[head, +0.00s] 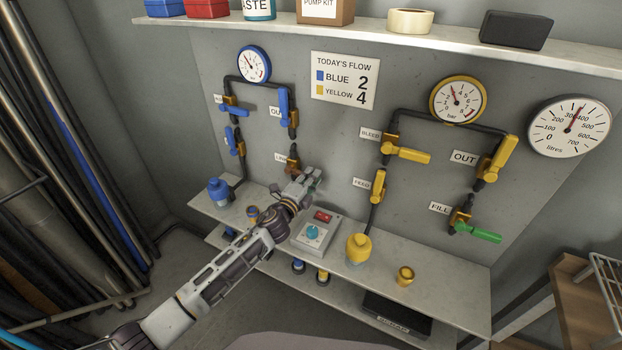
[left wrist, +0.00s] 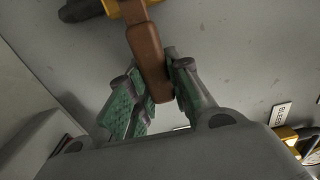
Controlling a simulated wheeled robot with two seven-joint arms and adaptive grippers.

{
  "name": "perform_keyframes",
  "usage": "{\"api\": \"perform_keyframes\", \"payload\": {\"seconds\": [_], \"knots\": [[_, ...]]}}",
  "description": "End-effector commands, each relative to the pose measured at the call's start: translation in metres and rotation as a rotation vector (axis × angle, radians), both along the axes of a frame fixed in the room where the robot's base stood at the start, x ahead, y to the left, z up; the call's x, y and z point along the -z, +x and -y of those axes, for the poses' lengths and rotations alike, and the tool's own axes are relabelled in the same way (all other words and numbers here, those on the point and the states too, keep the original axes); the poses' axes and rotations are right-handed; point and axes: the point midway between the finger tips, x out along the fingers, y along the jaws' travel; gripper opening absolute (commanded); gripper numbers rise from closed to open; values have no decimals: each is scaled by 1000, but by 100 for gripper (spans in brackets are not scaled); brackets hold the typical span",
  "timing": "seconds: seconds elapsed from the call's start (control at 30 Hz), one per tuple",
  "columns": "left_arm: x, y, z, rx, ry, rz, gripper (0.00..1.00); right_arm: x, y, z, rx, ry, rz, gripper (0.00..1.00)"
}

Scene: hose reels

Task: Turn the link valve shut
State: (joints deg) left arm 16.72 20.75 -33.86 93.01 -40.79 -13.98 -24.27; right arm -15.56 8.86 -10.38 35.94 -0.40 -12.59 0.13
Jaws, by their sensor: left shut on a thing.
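The link valve (head: 293,163) is on the wall panel in the head view, under the blue OUT valve and beside a label that reads LINK. Its brown handle (left wrist: 149,52) shows large in the left wrist view, running down from a brass body (left wrist: 122,8). My left gripper (head: 312,178) reaches up to the valve from below and hides part of it in the head view. In the left wrist view the green-padded fingers (left wrist: 160,84) stand on both sides of the handle's lower end and are shut on it. My right gripper is in neither view.
A grey control box (head: 314,235) with a red switch and a teal knob stands on the lower shelf (head: 440,285), close under my left gripper. Blue valves (head: 283,104) are above left, yellow valves (head: 379,185) to the right. Pipes (head: 60,150) lean at far left.

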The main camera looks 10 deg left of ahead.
Motion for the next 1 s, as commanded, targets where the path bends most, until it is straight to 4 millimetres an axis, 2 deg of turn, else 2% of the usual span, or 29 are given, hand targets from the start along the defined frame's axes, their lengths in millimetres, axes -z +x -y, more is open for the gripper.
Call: {"api": "perform_keyframes", "payload": {"seconds": [0.1, 0.13, 0.3, 0.47, 0.6, 1.0], "knots": [[4, -1, 0, 0, 7, -4, 0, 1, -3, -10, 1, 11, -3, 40], [4, -1, 0, 0, 7, -4, 21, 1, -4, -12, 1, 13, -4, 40], [3, -1, 0, 0, 4, -3, 43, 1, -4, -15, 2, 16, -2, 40], [2, 0, 0, 0, 3, -2, 43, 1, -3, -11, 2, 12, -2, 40], [1, 0, 0, 1, 3, -1, 43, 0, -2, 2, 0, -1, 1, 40], [2, -15, -6, 0, 2, -2, 43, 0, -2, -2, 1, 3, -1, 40]]}}
